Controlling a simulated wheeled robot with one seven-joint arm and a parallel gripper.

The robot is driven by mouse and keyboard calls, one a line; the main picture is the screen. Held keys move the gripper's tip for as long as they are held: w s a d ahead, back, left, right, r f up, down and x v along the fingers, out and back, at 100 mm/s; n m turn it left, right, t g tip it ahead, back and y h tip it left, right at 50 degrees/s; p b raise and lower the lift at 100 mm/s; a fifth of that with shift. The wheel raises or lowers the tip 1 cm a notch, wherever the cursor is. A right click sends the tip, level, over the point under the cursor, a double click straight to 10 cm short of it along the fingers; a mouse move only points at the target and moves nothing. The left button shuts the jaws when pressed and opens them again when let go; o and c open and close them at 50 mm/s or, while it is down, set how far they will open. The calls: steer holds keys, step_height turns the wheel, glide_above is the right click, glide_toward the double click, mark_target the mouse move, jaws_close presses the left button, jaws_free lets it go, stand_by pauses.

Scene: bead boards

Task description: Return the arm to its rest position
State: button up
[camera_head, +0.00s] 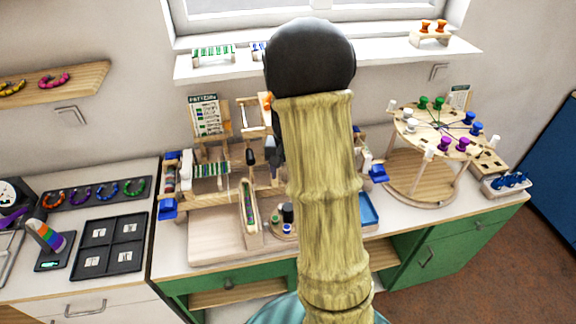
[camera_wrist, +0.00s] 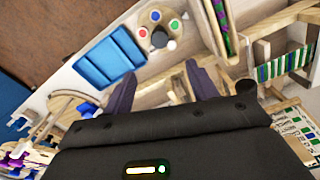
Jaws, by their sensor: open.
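My arm rises through the middle of the head view, with a wood-textured link and a dark rounded joint at its top. It covers part of the workbench (camera_head: 215,240). My gripper (camera_wrist: 160,88) shows in the wrist view with its two dark fingers spread apart. Nothing is held between them. The wrist view looks down on the bench, with a blue tray (camera_wrist: 108,58) and a round board with coloured pegs (camera_wrist: 160,38) beyond the fingers. In the head view my gripper is mostly hidden behind the arm.
A two-level round wooden stand (camera_head: 420,178) with coloured spools is at right. A bead loom frame (camera_head: 212,170) and a pattern card (camera_head: 207,115) are left of my arm. A black sorting tray (camera_head: 108,262) lies at left. A window shelf (camera_head: 220,66) and wall shelf (camera_head: 85,82) are behind.

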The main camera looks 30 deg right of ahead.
step_height(320, 180, up, 3)
steer(key=shift+f, duration=0.2)
stand_by(0.4)
steer(key=s+a+n+t, duration=0.2)
steer(key=s+a+n, duration=0.4)
steer(key=s+a, duration=0.6)
steer(key=shift+s+a+n+t, duration=0.3)
steer(key=shift+a+n, duration=0.1)
steer(key=shift+a, duration=0.45)
steer(key=shift+c, duration=0.2)
